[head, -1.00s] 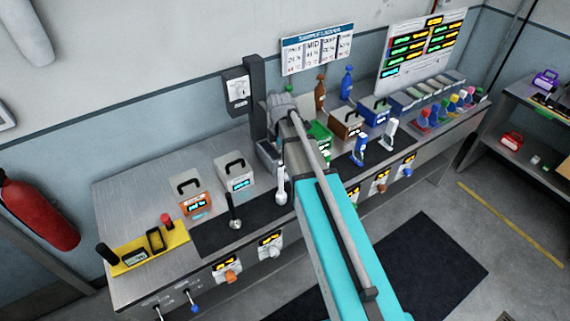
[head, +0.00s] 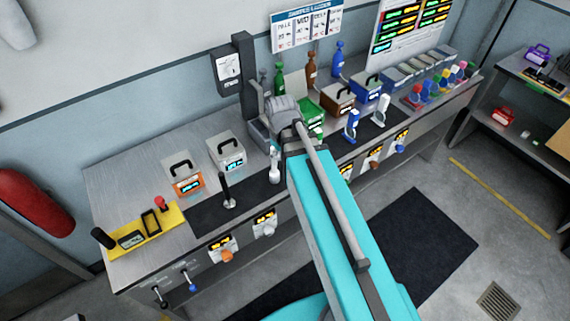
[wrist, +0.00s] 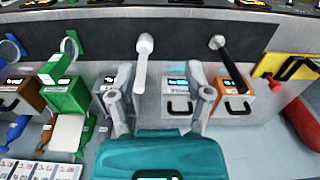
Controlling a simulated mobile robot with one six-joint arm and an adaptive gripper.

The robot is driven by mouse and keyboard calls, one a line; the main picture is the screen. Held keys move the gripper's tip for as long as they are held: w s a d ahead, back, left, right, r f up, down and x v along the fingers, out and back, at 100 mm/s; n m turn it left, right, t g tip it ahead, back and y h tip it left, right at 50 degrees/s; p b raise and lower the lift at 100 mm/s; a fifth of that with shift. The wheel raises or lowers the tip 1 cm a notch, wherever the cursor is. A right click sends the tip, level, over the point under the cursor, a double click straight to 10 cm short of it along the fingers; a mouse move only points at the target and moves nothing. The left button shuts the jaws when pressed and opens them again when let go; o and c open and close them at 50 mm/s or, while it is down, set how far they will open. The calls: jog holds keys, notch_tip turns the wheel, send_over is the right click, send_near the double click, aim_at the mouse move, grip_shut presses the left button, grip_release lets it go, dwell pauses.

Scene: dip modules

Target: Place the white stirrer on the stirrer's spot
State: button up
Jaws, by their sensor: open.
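In the wrist view the stirrer lies between the finger lines, closer to the left finger, and I see no clear contact. In the head view my arm hides the gripper. I cannot make out which place is the stirrer's spot.
A black-handled stirrer (wrist: 232,66) stands near an orange-fronted box (wrist: 232,104). A white-fronted box (wrist: 180,104) sits between the fingers, and a green box (wrist: 65,95) is to the left. In the head view a yellow tray (head: 148,240) lies at the bench's left end.

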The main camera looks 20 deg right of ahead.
jog(key=s+m, duration=0.3)
jog(key=m, duration=0.1)
jog(key=shift+s, duration=0.35)
dwell(0.9)
